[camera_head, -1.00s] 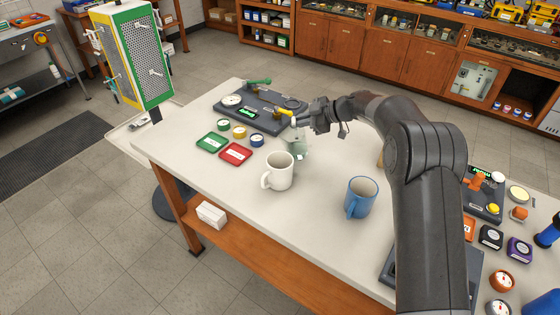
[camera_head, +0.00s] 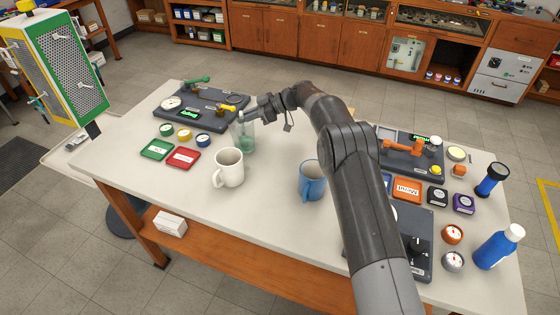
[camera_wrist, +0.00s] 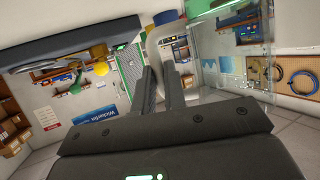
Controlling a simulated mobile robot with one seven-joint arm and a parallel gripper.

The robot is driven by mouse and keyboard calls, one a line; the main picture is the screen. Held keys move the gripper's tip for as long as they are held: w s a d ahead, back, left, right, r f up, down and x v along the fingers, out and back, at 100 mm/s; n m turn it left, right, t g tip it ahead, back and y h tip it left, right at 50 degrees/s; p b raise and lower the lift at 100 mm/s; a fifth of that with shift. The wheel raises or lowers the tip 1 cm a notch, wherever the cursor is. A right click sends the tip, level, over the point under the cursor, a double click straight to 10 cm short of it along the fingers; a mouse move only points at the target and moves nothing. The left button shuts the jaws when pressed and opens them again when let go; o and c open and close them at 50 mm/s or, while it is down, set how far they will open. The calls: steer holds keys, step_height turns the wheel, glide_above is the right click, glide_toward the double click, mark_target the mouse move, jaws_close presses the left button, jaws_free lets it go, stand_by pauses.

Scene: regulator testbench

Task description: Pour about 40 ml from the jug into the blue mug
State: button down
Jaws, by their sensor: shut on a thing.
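The clear, greenish jug (camera_head: 244,140) is at the far side of the bench, just behind the white mug in the head view. My gripper (camera_head: 246,117) is at the top of the jug and shut on its pale handle (camera_wrist: 166,48). The jug's clear wall fills the upper right of the wrist view (camera_wrist: 228,62). The jug looks about upright; I cannot tell whether its base touches the bench, nor how much liquid it holds. The blue mug (camera_head: 311,182) stands upright to the right and nearer, beside my arm. Its inside bottom is hidden.
A white mug (camera_head: 228,168) stands close to the jug. Green (camera_head: 156,149) and red (camera_head: 183,158) trays and several small round parts lie to the left. A dark regulator board (camera_head: 165,113) is behind them. More devices and a blue bottle (camera_head: 497,247) occupy the right. The front middle is clear.

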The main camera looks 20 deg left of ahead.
mark_target(253, 124)
step_height(253, 124, up, 5)
steer(key=s+d+n+g+h, duration=0.1)
steer(key=s+d+n+g, duration=0.1)
steer(key=s+d+f+n+g+h, duration=0.1)
steer(key=s, duration=0.1)
steer(key=s+d+n+g+h, duration=0.1)
steer(key=d+n+g+h, duration=0.1)
steer(key=shift+s+d+f+n+g, duration=0.25)
steer(key=shift+s+d+n+g, duration=0.05)
steer(key=shift+s, duration=0.1)
steer(key=d+r+n+g+h, duration=0.1)
steer(key=d+n+h, duration=0.25)
steer(key=d, duration=0.55)
steer(key=shift+w+a+f, duration=0.15)
steer(key=shift+f, duration=1)
steer(key=shift+w+a+f, duration=0.1)
steer(key=shift+f, duration=1.05)
